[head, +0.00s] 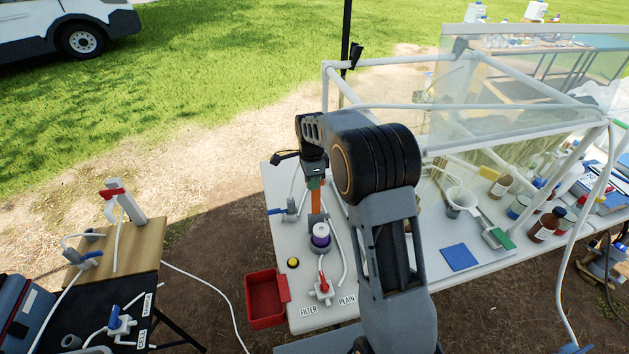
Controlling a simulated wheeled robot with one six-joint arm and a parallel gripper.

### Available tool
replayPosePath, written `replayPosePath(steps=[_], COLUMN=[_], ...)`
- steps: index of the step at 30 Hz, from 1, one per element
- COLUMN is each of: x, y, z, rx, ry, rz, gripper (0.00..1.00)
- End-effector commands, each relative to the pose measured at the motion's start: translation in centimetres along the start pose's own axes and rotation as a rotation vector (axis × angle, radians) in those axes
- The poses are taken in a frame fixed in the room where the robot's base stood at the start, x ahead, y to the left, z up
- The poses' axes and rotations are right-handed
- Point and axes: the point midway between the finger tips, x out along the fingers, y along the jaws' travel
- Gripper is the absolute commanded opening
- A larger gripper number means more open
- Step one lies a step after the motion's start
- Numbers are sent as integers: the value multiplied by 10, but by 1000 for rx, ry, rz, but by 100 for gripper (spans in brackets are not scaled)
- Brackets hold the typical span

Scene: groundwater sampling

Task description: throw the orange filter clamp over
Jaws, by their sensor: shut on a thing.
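The orange filter clamp (316,203) stands up as a narrow orange bar near the left edge of the white table (291,262). My gripper (315,182) comes down from above and is shut on its upper end. My wrist partly covers this spot, so the exact grip is hidden. A white and purple round filter part (320,236) sits just below the clamp in the picture. A red-handled valve (323,287) lies nearer the table's front, by the FILTER (308,311) and PLAIN (346,300) labels.
A blue-handled valve (291,207) is left of the clamp. A yellow button (293,263) and a red bin (265,298) are at the table's left edge. A clear-panelled white frame (400,68), bottles and a funnel (462,198) occupy the right.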

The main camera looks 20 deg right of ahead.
Motion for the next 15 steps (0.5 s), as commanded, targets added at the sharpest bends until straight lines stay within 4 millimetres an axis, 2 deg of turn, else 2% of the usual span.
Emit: replayPosePath(steps=[3, 15], x=[10, 19], y=[14, 55], z=[0, 0], rx=[0, 0], ry=[0, 0], rz=[-32, -150], gripper=[0, 3])
